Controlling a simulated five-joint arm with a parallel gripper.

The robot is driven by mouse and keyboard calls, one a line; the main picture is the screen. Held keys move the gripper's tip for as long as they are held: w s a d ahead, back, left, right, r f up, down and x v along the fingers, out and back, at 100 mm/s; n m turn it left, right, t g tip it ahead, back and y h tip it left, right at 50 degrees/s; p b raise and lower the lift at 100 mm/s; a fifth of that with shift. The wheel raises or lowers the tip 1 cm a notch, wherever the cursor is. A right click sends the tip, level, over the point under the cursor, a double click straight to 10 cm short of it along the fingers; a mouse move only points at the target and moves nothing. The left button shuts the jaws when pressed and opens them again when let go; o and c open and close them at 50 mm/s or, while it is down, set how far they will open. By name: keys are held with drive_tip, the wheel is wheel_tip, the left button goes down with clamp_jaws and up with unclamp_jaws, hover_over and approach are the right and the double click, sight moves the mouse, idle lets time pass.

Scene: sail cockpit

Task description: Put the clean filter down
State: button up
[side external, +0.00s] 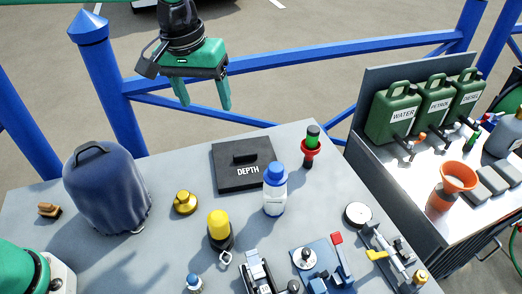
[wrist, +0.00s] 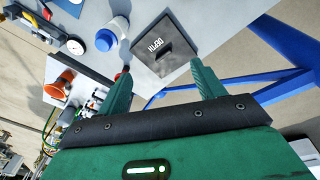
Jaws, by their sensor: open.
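My gripper (side external: 205,106) is open and empty, high above the far edge of the grey table. Its two green fingers also show in the wrist view (wrist: 162,66), spread apart with nothing between them. I cannot tell which thing is the clean filter. A red, green and black cylinder (side external: 311,148) stands upright on the table, right of a dark plate marked DEPTH (side external: 240,176). The plate also shows in the wrist view (wrist: 166,46), beyond the fingertips. A white bottle with a blue cap (side external: 275,192) stands in front of the plate.
A navy covered object (side external: 106,190), a brass knob-shaped piece (side external: 185,203) and a yellow-topped item (side external: 220,230) stand on the left. Tools crowd the front. Green cans (side external: 393,112) and an orange funnel (side external: 457,178) are on the right bench. Blue railings (side external: 290,58) run behind the table.

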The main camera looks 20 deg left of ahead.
drive_tip(key=s+a+t, duration=0.1)
drive_tip(key=s+a, duration=0.4)
drive_tip(key=a, duration=0.1)
drive_tip(key=s+a+f+m+t, duration=0.1)
drive_tip(key=s+a, duration=0.5)
drive_tip(key=a, duration=0.1)
drive_tip(key=s+a+t, duration=0.1)
drive_tip(key=s+a, duration=0.5)
drive_tip(key=shift+s+a+f+m+t+y, duration=0.2)
drive_tip(key=shift+a+m+t+y, duration=0.1)
drive_tip(key=shift+a+t+y, duration=0.1)
drive_tip(key=shift+s+a+f, duration=0.2)
drive_tip(key=shift+s+f, duration=0.15)
drive_tip(key=shift+s, duration=0.1)
